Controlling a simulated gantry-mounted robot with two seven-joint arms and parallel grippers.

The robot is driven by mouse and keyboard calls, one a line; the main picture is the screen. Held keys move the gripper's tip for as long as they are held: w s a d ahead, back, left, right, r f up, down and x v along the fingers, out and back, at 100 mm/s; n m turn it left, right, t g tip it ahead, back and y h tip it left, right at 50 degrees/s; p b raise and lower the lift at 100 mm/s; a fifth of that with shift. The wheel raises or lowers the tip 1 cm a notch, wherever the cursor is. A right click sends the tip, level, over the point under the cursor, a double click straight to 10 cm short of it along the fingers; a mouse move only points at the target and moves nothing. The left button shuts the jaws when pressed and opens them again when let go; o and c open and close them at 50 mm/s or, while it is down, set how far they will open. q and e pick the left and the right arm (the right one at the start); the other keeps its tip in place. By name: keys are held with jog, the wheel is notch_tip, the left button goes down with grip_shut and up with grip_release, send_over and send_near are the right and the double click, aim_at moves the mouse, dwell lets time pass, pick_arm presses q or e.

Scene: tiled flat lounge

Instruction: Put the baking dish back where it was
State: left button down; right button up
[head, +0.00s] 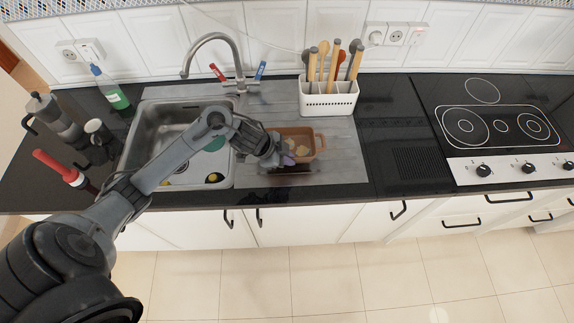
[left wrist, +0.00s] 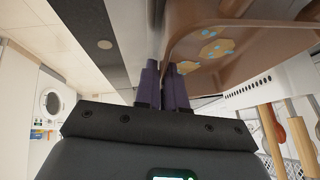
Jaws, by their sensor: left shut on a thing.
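The baking dish (head: 297,132) is brown-orange, with a handle at its right end. It is at the drainboard (head: 345,160) right of the sink, and I cannot tell whether it touches the surface. Pale patterned pieces are visible inside it. My left gripper (head: 287,159) is at the dish's near left side, shut on its wall. In the left wrist view the purple fingers (left wrist: 165,88) pinch the edge of the dish (left wrist: 270,42), and its inside shows the patterned pieces. My right gripper is not in view.
A white utensil holder (head: 328,98) stands just behind the dish. The sink (head: 160,130) with a tall tap (head: 215,38) is to the left, holding a few items. A black hob (head: 490,120) is at the right. Dark counter between drainboard and hob is clear.

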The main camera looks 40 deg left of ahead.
pick_arm(q)
jog(key=shift+w+a+f, duration=0.1)
jog(key=shift+a+f, duration=0.1)
jog(key=shift+f, duration=0.15)
jog(key=shift+f+b, duration=0.7)
jog(key=shift+f, duration=1.05)
jog(key=c, duration=1.7)
grip_release()
jog(key=shift+f, duration=0.15)
jog(key=o, duration=0.5)
